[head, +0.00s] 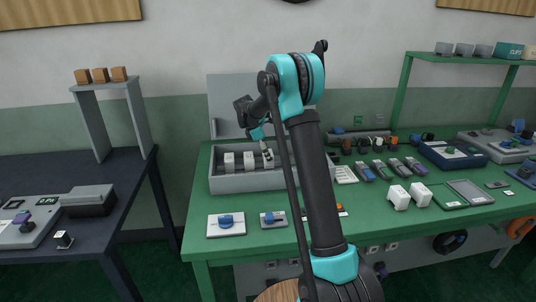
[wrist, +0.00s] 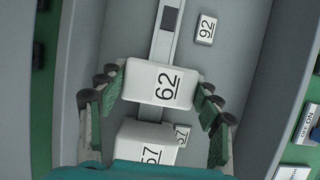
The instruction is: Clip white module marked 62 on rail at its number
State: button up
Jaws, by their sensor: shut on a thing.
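The white module marked 62 (wrist: 163,84) sits between the fingers of my gripper (wrist: 160,100) in the wrist view, over the metal rail (wrist: 163,38). In the head view it shows as a tilted white block (head: 267,157) under my gripper (head: 262,143), inside the grey box (head: 250,184). My gripper is shut on it. The module hides the rail and any number plate beneath, so I cannot tell whether it touches the rail. A white module marked 57 (wrist: 145,147) is just below it in the wrist view, near a 57 plate (wrist: 182,134).
A plate that appears to read 92 (wrist: 205,29) lies beside the rail, where the rail is bare. Other white modules (head: 229,161) stand on the left in the box. Box walls flank my gripper. Two white blocks (head: 398,197) and several devices stand right on the green table (head: 280,247).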

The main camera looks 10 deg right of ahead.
jog(key=shift+f, duration=0.3)
jog(key=o, duration=1.8)
jog(key=shift+c, duration=0.2)
